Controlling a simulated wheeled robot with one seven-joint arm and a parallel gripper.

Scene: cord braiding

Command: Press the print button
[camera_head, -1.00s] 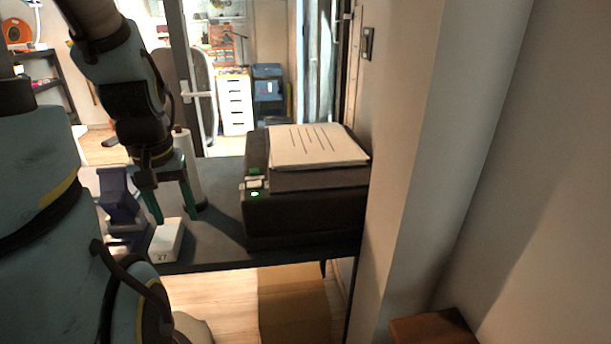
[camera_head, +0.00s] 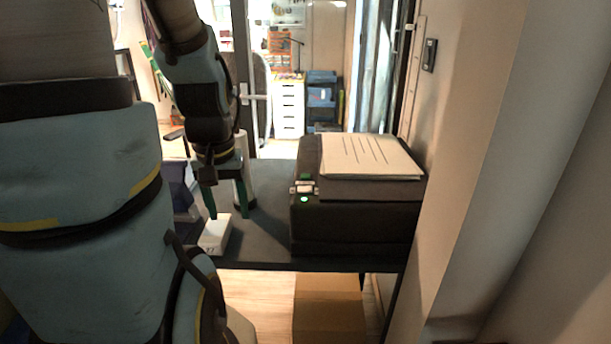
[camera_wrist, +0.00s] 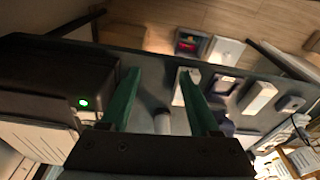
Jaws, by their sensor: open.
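The printer (camera_head: 352,225) is a black box on the dark table, with printed white sheets (camera_head: 370,156) on top. Its lit green button (camera_head: 304,199) is at the front left corner, below a small pale panel (camera_head: 302,187). In the wrist view the green light (camera_wrist: 84,102) shows on the printer (camera_wrist: 50,75), to the left of my fingers. My gripper (camera_head: 228,212) is open and empty, pointing down above the table, to the left of the printer and apart from it. In the wrist view my gripper's two green fingers (camera_wrist: 160,82) are spread.
A white box (camera_head: 214,235) sits near the table's front edge, below my gripper. A white cylinder (camera_head: 241,150) stands behind it. Several small items lie on the table (camera_wrist: 145,68). A wall (camera_head: 455,170) rises right of the printer.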

